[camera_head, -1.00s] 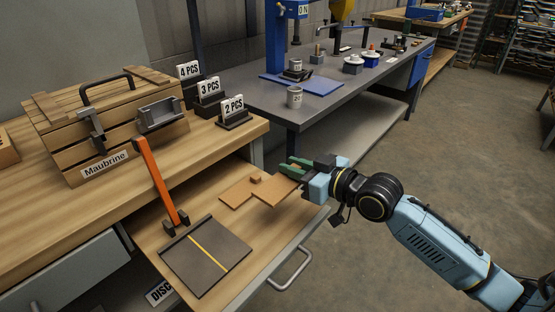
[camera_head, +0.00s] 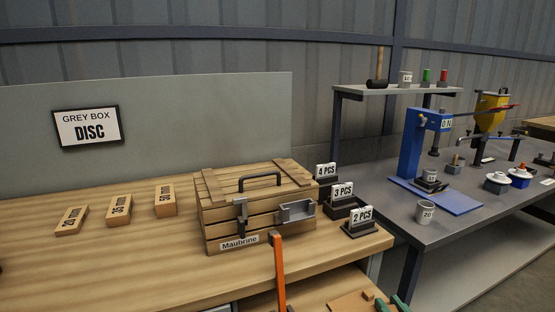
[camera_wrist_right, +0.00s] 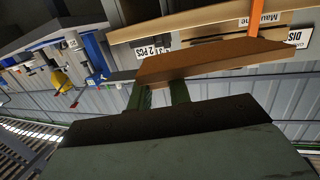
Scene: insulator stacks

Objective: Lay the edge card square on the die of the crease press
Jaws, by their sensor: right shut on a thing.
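My right gripper (camera_head: 392,304) shows only as green fingertips at the bottom edge of the head view. In the right wrist view its green fingers are shut on the edge card (camera_wrist_right: 215,58), a flat brown board that reaches out beyond them. The orange lever of the crease press (camera_head: 279,272) stands up at the bottom of the head view. The lever (camera_wrist_right: 253,22) also shows beyond the card in the wrist view. The die lies below the head view's frame and is hidden. My left gripper is not in view.
A wooden crate labelled Maubrine (camera_head: 225,218) stands on the bench behind the lever. Number signs, such as 2 PCS (camera_head: 361,217), stand right of it. A grey table (camera_head: 455,228) is at right.

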